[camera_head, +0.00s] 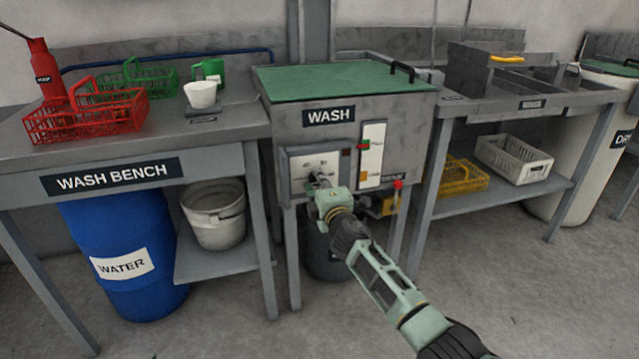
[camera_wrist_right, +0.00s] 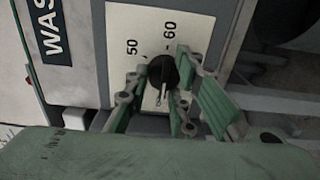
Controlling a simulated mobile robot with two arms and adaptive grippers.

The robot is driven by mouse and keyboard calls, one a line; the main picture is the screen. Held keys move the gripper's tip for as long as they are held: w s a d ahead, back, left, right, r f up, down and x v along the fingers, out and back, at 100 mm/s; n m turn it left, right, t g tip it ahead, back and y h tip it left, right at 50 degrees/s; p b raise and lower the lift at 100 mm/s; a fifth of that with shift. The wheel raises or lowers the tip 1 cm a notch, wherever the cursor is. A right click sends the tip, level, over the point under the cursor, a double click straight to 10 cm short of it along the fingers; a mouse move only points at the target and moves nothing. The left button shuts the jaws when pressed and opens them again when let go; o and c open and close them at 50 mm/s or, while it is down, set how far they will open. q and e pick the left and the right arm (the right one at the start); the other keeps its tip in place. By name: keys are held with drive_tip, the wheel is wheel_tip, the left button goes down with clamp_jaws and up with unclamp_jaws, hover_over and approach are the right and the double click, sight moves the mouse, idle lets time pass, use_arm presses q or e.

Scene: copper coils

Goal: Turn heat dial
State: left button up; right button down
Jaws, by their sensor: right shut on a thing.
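The heat dial (camera_wrist_right: 160,72) is a black knob on a white plate with the marks 50 and 60, on the front of the grey WASH unit (camera_head: 330,140). In the head view its white plate (camera_head: 304,165) shows, and the knob is mostly hidden by my right gripper (camera_head: 320,184). In the right wrist view my right gripper (camera_wrist_right: 165,90) has its green-padded fingers on both sides of the knob and is shut on it. The knob's light pointer line faces down in that view, away from the numbers. My left gripper is in neither view.
The WASH unit has a green lid (camera_head: 340,80) and a white gauge panel (camera_head: 372,155) right of the dial. The wash bench (camera_head: 220,130) stands left, with red and green baskets. A rack table (camera_head: 540,105) stands right. The floor in front is clear.

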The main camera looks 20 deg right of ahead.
drive_tip(key=shift+w+r, duration=0.1)
drive_tip(key=shift+r, duration=0.35)
drive_tip(key=c, duration=1.6)
unclamp_jaws()
drive_tip(key=s, duration=1.2)
drive_tip(key=shift+f, duration=0.15)
